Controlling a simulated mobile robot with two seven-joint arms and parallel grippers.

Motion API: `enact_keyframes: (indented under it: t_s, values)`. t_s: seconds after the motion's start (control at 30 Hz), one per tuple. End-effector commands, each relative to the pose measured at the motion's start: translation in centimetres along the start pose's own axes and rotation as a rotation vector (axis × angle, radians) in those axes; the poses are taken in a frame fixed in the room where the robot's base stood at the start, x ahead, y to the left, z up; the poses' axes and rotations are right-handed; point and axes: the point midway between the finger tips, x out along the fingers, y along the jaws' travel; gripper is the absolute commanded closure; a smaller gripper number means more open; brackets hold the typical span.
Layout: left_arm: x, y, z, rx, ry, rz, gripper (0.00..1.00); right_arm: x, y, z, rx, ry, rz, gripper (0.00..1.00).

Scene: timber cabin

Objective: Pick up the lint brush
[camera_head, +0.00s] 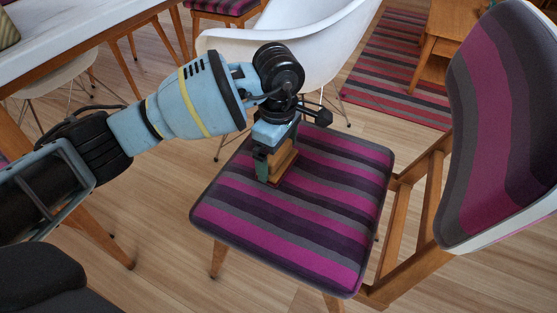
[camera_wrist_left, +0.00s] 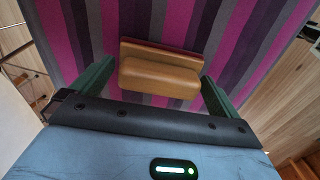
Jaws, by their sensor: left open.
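The lint brush (camera_wrist_left: 160,77) is a tan wooden block with a dark reddish edge, lying on a striped chair seat. In the head view the lint brush (camera_head: 284,160) shows just below and beside my left gripper (camera_head: 272,168), partly hidden by it. In the left wrist view the two green fingers of my left gripper (camera_wrist_left: 152,88) stand apart, one on each side of the brush, with gaps visible. Whether the fingers touch it cannot be told, but they look clear of it. My right gripper is in neither view.
The chair seat (camera_head: 310,231) has purple, grey and dark stripes, with its backrest (camera_head: 497,110) at right. A white shell chair (camera_head: 318,40) stands close behind. A white table (camera_head: 70,35) is at upper left. Wooden floor lies open at the front left.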

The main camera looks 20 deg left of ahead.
Motion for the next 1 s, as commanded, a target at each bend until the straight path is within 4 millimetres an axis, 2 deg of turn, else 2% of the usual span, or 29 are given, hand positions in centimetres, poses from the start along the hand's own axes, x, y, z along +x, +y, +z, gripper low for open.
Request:
enact_keyframes:
  t_s: [0.07,0.27,0.3,0.37,0.53,0.6,0.77,0.93,1.0]
  values:
    - [-0.1,0.0,0.0,0.0,0.0,0.0,0.03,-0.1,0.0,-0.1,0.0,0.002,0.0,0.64]
    - [-0.1,0.0,0.0,0.0,0.0,0.0,0.29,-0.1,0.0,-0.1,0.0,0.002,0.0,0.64]
    - [-0.1,0.0,0.0,0.0,0.0,0.0,0.3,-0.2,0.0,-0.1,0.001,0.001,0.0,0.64]
    - [-0.1,0.0,0.0,0.0,0.0,0.0,0.41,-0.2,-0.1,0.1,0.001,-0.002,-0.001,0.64]
    - [-0.1,0.0,0.0,0.0,0.001,0.0,0.4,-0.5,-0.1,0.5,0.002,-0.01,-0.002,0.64]
    - [-0.4,0.0,0.0,0.0,0.001,0.0,0.51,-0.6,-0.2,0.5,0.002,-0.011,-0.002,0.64]
    - [-1.7,0.0,0.0,-0.001,0.001,0.002,0.51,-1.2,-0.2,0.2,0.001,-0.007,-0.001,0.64]
    - [-4.3,0.0,0.0,-0.001,0.001,0.003,0.5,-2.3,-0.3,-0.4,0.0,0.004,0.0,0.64]
    - [-3.9,-1.3,-0.2,0.002,0.001,-0.001,0.5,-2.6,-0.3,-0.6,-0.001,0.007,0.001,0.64]
